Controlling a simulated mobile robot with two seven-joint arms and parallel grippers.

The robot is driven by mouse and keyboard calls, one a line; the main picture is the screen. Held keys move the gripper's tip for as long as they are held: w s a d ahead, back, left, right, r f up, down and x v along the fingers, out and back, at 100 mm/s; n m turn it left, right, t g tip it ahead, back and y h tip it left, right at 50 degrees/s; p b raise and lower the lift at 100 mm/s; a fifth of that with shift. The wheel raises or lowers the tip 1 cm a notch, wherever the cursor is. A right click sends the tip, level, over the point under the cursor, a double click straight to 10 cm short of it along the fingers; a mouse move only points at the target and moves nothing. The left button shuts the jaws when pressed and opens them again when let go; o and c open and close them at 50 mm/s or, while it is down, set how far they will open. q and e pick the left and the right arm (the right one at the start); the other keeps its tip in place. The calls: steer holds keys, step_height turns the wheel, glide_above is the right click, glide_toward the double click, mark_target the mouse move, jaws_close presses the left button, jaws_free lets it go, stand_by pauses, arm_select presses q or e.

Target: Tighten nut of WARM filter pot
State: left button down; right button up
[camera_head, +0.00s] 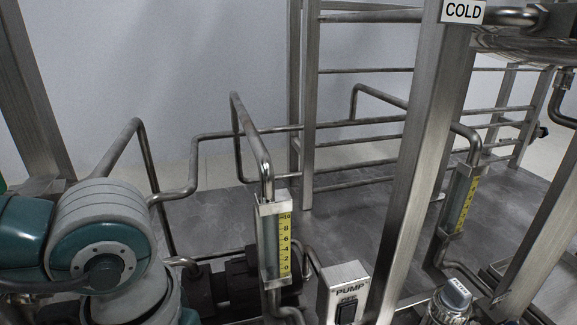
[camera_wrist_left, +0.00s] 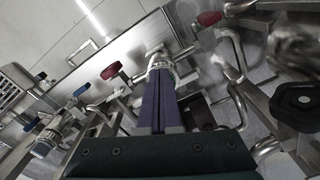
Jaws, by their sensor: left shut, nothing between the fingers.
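In the left wrist view my left gripper (camera_wrist_left: 161,78) is shut, its two dark purple fingers together with nothing between them. Its tips are at or just in front of a round metal fitting (camera_wrist_left: 158,58); I cannot tell whether they touch. The fingers partly hide this fitting, and I cannot tell whether it is the WARM filter pot or its nut. No WARM label shows. In the head view my left arm fills the lower left, and its gripper is out of sight. My right gripper is in neither view.
Red handles (camera_wrist_left: 110,71) and (camera_wrist_left: 209,18) sit near my fingers. A black knob (camera_wrist_left: 297,105) is at right. The head view shows a COLD label (camera_head: 463,11), a steel post (camera_head: 415,150), a yellow-scaled gauge (camera_head: 273,240), a PUMP switch box (camera_head: 346,291) and bent pipes.

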arm_select(q)
step_height(320, 180, down, 7)
steer(key=b, duration=0.6)
steer(key=shift+a+m, duration=0.15)
steer(key=shift+m, duration=0.25)
steer(key=shift+w+b, duration=0.3)
steer(key=shift+b, duration=0.2)
stand_by(0.3)
steer(key=shift+w+b, duration=0.1)
steer(key=shift+b, duration=0.25)
steer(key=shift+b, duration=0.35)
